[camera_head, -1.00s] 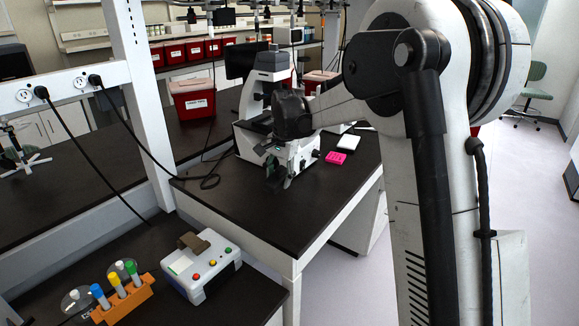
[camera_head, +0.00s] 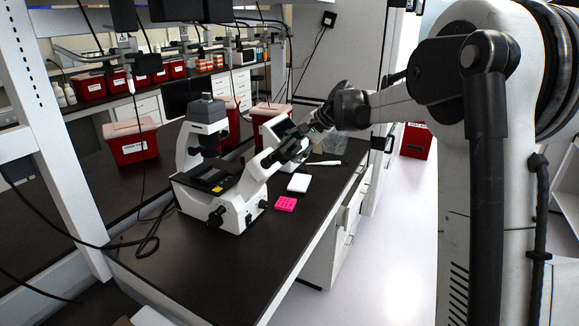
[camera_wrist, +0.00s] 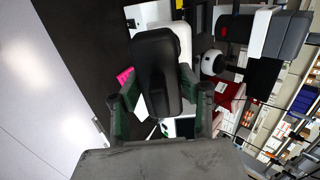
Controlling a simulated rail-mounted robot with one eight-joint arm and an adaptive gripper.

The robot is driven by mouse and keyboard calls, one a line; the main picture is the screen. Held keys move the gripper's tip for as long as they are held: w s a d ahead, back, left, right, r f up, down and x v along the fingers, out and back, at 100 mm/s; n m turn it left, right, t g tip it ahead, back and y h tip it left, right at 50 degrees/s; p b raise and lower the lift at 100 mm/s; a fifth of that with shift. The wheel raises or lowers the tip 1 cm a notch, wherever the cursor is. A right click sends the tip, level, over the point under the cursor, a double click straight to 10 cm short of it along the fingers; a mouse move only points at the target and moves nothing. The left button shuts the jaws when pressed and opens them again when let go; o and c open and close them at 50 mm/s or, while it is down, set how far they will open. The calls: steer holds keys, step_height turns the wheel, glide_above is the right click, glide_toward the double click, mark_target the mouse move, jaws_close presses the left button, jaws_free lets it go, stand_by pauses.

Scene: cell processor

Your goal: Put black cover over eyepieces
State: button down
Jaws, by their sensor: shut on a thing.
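The black cover (camera_wrist: 157,72) is a long rounded dark piece between the fingers of my gripper (camera_wrist: 157,100) in the wrist view. My gripper is shut on it. In the head view, my gripper (camera_head: 288,151) is at the upper right of the white microscope (camera_head: 230,212), by its slanted eyepiece tube. The eyepieces themselves are hidden behind the dark gripper and cover, so I cannot tell whether the cover touches them. In the wrist view, part of the white microscope (camera_wrist: 150,14) shows beyond the cover.
A pink rack (camera_head: 285,204) and a white box (camera_head: 299,183) stand right of the microscope on the black bench (camera_head: 215,275). Red bins (camera_head: 131,142) stand behind. Black cables lie on the bench's left side. The bench front is clear.

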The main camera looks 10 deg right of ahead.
mark_target(291, 143)
steer(key=shift+w+d+r+t, duration=0.15)
steer(key=shift+w+d+r, duration=0.2)
steer(key=shift+r, duration=0.15)
steer(key=shift+w+d+r+t, duration=0.15)
steer(key=shift+w+d+r, duration=0.15)
steer(key=shift+r, duration=0.15)
steer(key=shift+a, duration=0.15)
steer(key=shift+w+a+f+b, duration=0.2)
steer(key=shift+f+b, duration=0.25)
steer(key=shift+b+x, duration=0.75)
steer(key=shift+x, duration=0.8)
steer(key=shift+w+a+f+b, duration=0.35)
steer(key=shift+a+f+b, duration=0.05)
steer(key=shift+f, duration=0.05)
steer(key=shift+w+a+f+b, duration=0.35)
steer(key=shift+a+f, duration=0.05)
steer(key=shift+f, duration=0.1)
steer(key=shift+w+a+f, duration=0.15)
steer(key=shift+f, duration=0.1)
